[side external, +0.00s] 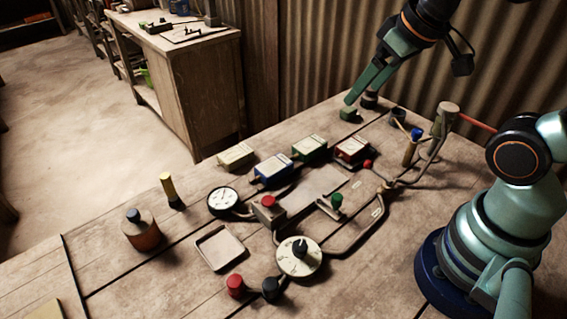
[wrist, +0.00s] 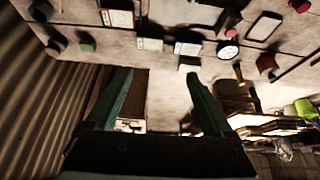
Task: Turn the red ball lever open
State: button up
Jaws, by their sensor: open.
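The red ball (side external: 367,164) of the lever shows in the side external view, just right of the red-framed box.
A green block (side external: 349,114) and a dark cylinder (side external: 369,99) are close to my fingertips. A blue-topped lever (side external: 416,134) and a post (side external: 446,116) with a red rod stand right of the red ball. Coloured boxes (side external: 271,168) line the left.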

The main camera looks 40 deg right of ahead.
jog(key=n, duration=0.1)
jog(key=n+g, duration=0.8)
jog(key=n, duration=0.6)
send_over(372, 169)
jog(key=w, duration=0.3)
jog(key=w+x, duration=0.2)
jog(key=x, duration=0.7)
jog(key=shift+n+y, duration=0.3)
jog(key=x, duration=0.8)
jog(key=d+x, duration=0.1)
jog(key=x, duration=0.3)
jog(key=shift+w+f, duration=0.2)
jog(key=shift+w, duration=0.05)
grip_shut()
jog(key=shift+s+a+f, duration=0.1)
jog(key=shift+s, duration=0.05)
